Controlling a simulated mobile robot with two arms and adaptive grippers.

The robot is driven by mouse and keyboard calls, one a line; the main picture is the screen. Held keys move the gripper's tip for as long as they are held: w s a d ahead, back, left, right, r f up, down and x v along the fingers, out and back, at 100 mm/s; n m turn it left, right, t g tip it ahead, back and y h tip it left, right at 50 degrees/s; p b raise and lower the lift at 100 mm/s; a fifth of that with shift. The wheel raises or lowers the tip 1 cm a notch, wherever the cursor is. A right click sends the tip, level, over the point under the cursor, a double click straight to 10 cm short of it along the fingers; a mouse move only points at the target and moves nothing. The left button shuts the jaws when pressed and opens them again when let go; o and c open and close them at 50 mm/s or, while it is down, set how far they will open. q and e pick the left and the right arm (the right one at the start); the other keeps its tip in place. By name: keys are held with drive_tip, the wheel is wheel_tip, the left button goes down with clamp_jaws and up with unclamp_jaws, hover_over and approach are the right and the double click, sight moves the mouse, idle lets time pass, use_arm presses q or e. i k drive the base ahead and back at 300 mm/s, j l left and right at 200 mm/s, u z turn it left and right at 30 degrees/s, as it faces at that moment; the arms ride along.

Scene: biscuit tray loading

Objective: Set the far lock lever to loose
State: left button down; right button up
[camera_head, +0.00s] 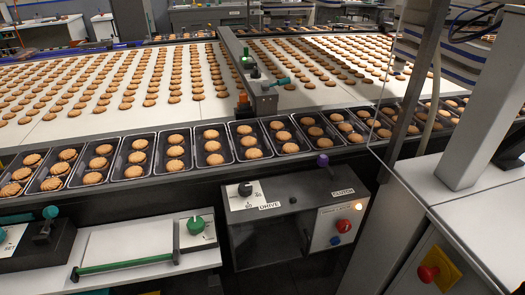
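A grey rail (240,67) runs across the biscuit conveyor, away from me. Several small fittings stand on it: an upright green handle (247,58) on the far part, a dark knob (255,73) beyond the near end, and a teal-handled lever (276,82) pointing right at the near end. An orange piece (243,99) sits beside the rail's near end. No label on the rail is readable, so I cannot tell which fitting is the far lock lever or its setting. Neither of my grippers is in view.
Trays of biscuits (140,173) line the conveyor's near edge. In front stand a DRIVE panel (275,191) with a black knob (245,189), a red button (342,225) and a left bench (125,243) with a green bar. A clear guard and post (425,80) stand at right.

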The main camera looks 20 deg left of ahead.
sight(50, 212)
drive_tip(key=u, duration=2.15)
